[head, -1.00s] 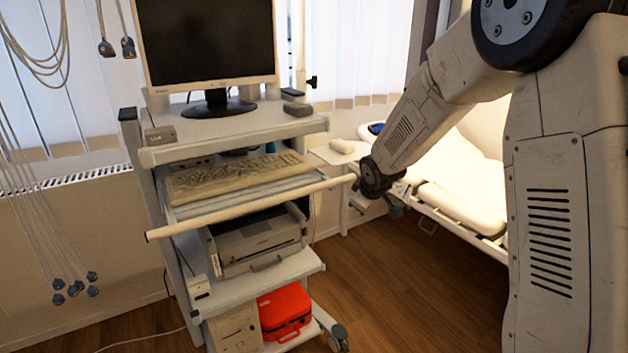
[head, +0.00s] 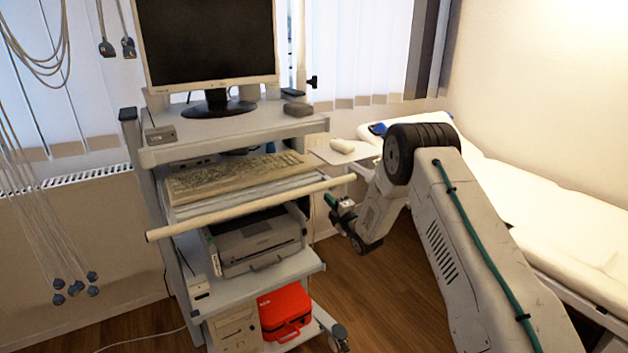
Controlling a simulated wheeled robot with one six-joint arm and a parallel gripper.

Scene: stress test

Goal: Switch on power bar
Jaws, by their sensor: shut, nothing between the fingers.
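I cannot pick out a power bar with certainty. A small white box with a dark marking (head: 198,288) sits at the left front of the cart's lower shelf. A small grey box (head: 160,134) sits at the left front of the cart's top shelf. My gripper (head: 332,208) is shut and empty, to the right of the cart near the right end of its pale front handle bar (head: 250,209). It is small in view, and whether it touches the cart is unclear.
The cart carries a monitor (head: 209,45), keyboard (head: 235,176) and printer (head: 258,243). A red case (head: 285,312) and a computer tower (head: 237,328) stand on its bottom level. Cables (head: 35,210) hang at left. A white bed (head: 560,205) stands at right. Wooden floor shows in front.

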